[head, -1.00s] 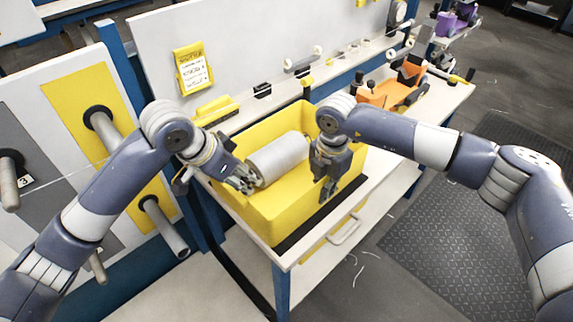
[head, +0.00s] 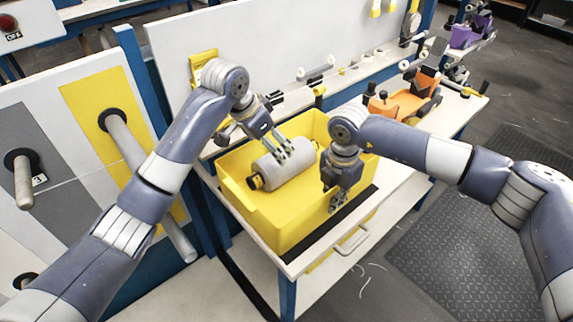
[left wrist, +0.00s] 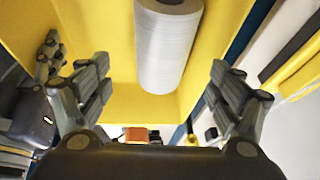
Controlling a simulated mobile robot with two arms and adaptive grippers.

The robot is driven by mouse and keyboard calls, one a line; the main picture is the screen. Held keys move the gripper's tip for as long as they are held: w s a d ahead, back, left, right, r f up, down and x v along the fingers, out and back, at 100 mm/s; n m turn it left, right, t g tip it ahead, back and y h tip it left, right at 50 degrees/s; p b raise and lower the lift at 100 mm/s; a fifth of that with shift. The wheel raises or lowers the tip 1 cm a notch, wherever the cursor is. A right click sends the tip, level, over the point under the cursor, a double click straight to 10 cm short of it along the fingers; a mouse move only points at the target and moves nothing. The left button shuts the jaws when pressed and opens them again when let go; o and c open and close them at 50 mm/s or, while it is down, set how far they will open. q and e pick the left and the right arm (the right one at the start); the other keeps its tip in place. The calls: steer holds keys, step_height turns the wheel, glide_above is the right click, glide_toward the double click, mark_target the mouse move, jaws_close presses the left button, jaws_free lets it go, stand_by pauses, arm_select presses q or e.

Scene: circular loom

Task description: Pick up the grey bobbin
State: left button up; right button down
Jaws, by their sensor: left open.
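The grey bobbin (head: 287,170) lies on its side in the yellow bin (head: 277,228), with a dark and yellow end showing at its left. My left gripper (head: 283,150) is over the bobbin's upper middle, pointing down, close to or touching it in the picture; contact is not clear. In the left wrist view the bobbin (left wrist: 166,45) shows between the two spread fingers of my left gripper (left wrist: 160,72), with nothing gripped. My right gripper (head: 337,203) points down at the bin's right front side, apart from the bobbin; its finger opening is unclear.
The bin stands on a white table (head: 380,215) with a dark strip (head: 330,222) along the bin's front. An orange holder (head: 405,98) stands farther right. A panel with grey pegs (head: 125,140) is at the left. A white board (head: 290,45) rises behind the bin.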

mark_target(285, 155)
arm_select(q)
steer(key=shift+w+d, duration=0.65)
steer(key=shift+d, duration=0.2)
steer(key=x, duration=0.6)
steer(key=shift+f, duration=0.45)
steer(key=shift+s+a+f+x, duration=0.1)
steer(key=shift+s+a+x, duration=0.05)
steer(key=shift+x, duration=0.7)
steer(key=shift+s+a+f+x, duration=0.1)
steer(key=shift+x, duration=0.8)
steer(key=shift+s+a+f+x, duration=0.1)
steer(key=shift+s+a+x, duration=0.05)
steer(key=shift+x, duration=0.7)
steer(key=c, duration=1.3)
steer(key=shift+r, duration=0.2)
steer(key=shift+c, duration=0.3)
